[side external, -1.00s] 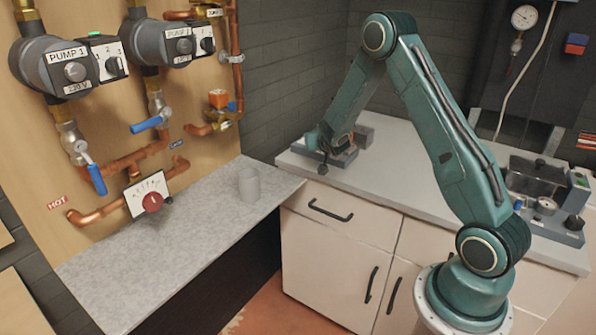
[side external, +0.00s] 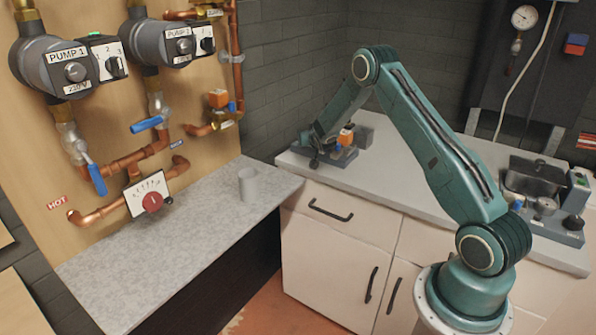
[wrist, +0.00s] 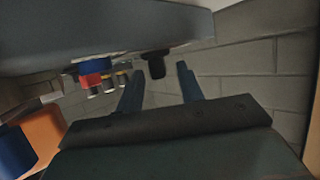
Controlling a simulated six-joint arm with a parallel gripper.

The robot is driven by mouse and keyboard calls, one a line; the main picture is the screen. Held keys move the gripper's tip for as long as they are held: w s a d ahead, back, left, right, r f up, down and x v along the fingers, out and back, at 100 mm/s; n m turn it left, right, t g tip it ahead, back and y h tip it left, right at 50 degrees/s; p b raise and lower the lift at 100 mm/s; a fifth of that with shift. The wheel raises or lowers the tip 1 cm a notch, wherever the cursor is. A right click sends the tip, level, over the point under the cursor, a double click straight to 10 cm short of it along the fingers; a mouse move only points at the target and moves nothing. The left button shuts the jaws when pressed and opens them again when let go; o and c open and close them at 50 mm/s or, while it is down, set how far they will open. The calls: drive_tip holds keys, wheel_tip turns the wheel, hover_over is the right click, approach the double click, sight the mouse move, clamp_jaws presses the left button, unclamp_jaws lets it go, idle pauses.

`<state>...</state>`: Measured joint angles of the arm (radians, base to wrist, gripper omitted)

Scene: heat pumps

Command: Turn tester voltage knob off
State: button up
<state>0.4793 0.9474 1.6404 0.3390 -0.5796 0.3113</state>
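The tester, a low grey device (side external: 342,157), sits at the left end of the white counter. In the wrist view its grey body (wrist: 60,50) fills the top and appears upside down. A black knob (wrist: 156,65) sticks out from it, just beyond and between my fingertips. I cannot read its setting. My gripper (wrist: 160,75) is open, its two fingers spread to either side of the knob's line with nothing held. Contact with the knob is not visible. In the side view my gripper (side external: 316,157) is at the tester's left front and partly hides it.
An orange part (side external: 347,135) stands on the tester and shows at lower left in the wrist view (wrist: 40,130). Red and blue terminals (wrist: 92,72) sit beside the knob. A second grey device (side external: 545,205) stands at the counter's right. The counter's middle is clear.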

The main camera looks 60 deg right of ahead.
drive_tip(key=shift+x, duration=0.75)
clamp_jaws()
drive_tip(key=shift+m+g+h, duration=0.3)
drive_tip(key=shift+m, duration=0.1)
drive_tip(key=shift+w+a+m+g+h, duration=0.1)
drive_tip(key=shift+m+g+h, duration=0.8)
drive_tip(key=shift+m+g, duration=0.4)
drive_tip(key=shift+m+g+h, duration=0.6)
drive_tip(key=shift+m+g, duration=1.1)
drive_tip(key=shift+g, duration=0.2)
drive_tip(key=shift+m+g, duration=1.1)
drive_tip(key=shift+g, duration=0.2)
